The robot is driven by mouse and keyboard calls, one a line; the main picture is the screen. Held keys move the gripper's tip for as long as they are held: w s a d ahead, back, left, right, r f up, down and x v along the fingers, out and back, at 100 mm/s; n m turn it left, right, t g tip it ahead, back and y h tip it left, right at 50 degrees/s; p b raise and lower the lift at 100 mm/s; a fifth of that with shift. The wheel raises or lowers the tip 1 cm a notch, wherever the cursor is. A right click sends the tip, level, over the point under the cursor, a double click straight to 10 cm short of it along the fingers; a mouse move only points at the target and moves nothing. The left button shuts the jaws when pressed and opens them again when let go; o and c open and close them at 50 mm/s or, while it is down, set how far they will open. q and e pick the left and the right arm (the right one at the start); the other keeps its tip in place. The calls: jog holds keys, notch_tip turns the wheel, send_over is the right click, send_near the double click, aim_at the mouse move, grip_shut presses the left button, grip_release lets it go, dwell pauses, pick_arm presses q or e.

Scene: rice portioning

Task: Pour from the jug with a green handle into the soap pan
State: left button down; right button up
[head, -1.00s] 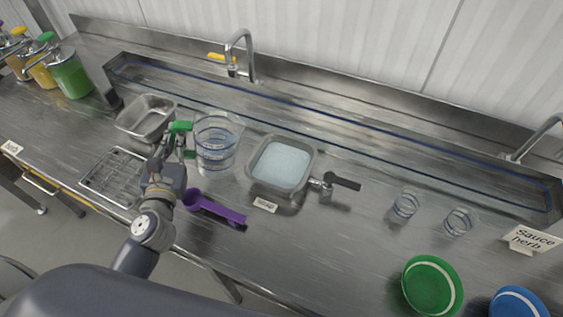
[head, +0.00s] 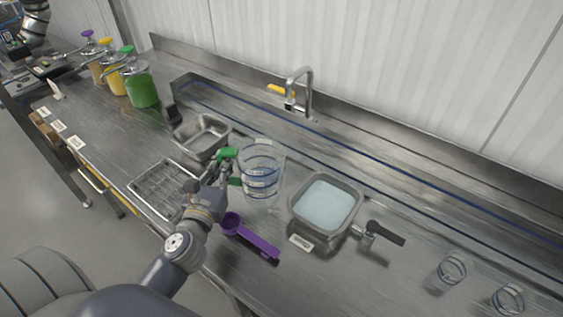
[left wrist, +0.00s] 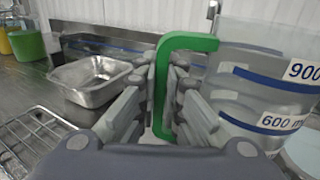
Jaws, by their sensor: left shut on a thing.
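The clear jug (head: 262,174) with a green handle (head: 226,154) is upright, left of the soap pan. Blue volume bands and markings show on its wall in the left wrist view (left wrist: 255,85). My left gripper (head: 223,170) is shut on the green handle, with a finger on each side of it in the left wrist view (left wrist: 164,95). I cannot tell whether the jug's base touches the counter. The soap pan (head: 293,207) is a steel pan holding pale blue liquid, with a small label in front and a dark-handled tap at its right. My right gripper is out of view.
A purple scoop (head: 258,241) lies in front of the jug. An empty steel pan (head: 183,135) and a wire rack (head: 148,192) are at the left. Two small clear cups (head: 452,268) stand at right. A faucet (head: 306,90) rises behind. Several colored jars (head: 141,88) stand far left.

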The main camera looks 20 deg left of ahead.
pick_arm(q)
jog(key=shift+s, duration=0.1)
dwell(0.3)
jog(key=s+d+r, duration=0.1)
jog(key=s+d, duration=0.1)
jog(key=s, duration=0.3)
jog(key=s+d+r+b, duration=0.1)
jog(key=s+d+r, duration=0.1)
jog(key=s, duration=0.3)
jog(key=shift+s+d, duration=0.25)
jog(key=shift+d, duration=0.6)
